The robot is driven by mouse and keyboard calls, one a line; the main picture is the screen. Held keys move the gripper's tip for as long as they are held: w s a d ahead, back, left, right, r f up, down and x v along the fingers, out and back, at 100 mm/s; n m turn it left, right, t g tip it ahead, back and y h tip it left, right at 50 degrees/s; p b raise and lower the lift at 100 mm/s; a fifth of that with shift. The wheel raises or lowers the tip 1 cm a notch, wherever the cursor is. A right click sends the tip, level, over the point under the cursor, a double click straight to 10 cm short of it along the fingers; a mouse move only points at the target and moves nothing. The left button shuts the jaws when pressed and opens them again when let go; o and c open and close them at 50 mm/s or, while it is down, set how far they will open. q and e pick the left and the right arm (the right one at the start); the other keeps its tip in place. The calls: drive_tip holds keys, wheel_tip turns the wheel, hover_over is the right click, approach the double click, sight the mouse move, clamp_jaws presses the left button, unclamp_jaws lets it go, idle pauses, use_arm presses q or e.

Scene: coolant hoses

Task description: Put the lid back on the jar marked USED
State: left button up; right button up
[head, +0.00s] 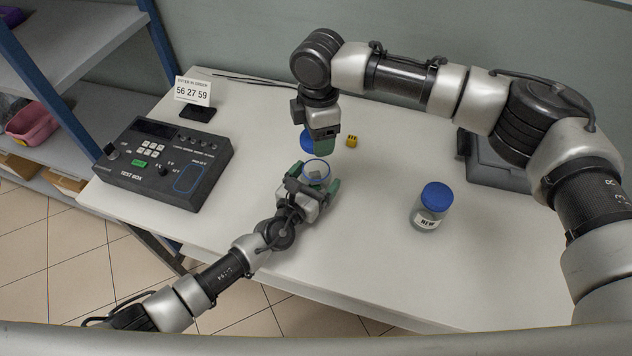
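An open glass jar (316,168) with a blue rim stands near the middle of the table, with something greyish inside. Its label is hidden. My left gripper (313,187) has its green-tipped fingers on either side of the jar, seemingly gripping it. A loose blue lid (307,143) shows just behind the jar, partly hidden by my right gripper (323,147). The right gripper points down beside or over this lid. Its fingers line up in this view, so I cannot tell whether they hold it. Another jar (428,218) with a blue lid on stands to the right; its label seems to read NEW.
A yellow die-like cube (352,141) lies right of the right gripper. A dark test box (165,163) and a number card (193,91) stand at the left. A dark grey device (492,165) is at the back right. The table's front right is clear.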

use_arm(q)
drive_tip(key=c, duration=1.1)
use_arm(e)
hover_over(318, 159)
drive_tip(key=s, duration=0.2)
drive_tip(key=shift+s+f, duration=0.2)
drive_tip(key=shift+f, duration=2.3)
drive_tip(key=shift+f, duration=0.9)
drive_tip(key=shift+f, duration=0.5)
